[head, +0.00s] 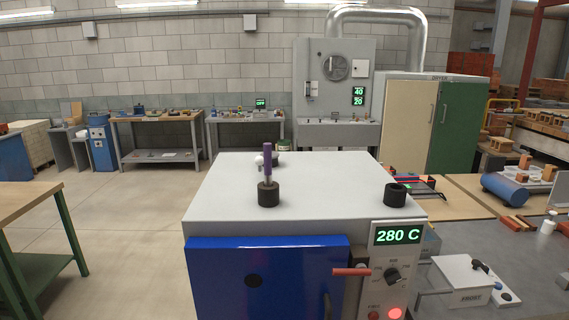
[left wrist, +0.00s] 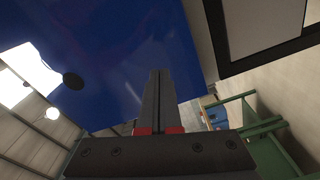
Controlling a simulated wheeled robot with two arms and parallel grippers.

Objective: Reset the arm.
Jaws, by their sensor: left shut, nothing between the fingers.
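My left gripper (left wrist: 160,74) is in the left wrist view, its two dark fingers closed together with nothing between them. Behind the fingertips is the blue door (left wrist: 130,35) of the oven, with a round black spot on it; I cannot tell how far off it is. In the head view neither arm shows. There the grey oven (head: 320,185) stands in front with its blue door (head: 290,275) and a display reading 280 C. My right gripper is in no view.
On the oven top stand a black holder (head: 268,194) with an upright purple rod (head: 268,163) and an empty black holder (head: 395,194). A green-legged table (head: 35,200) is at the left, a wooden bench (head: 465,205) at the right. The floor left of the oven is clear.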

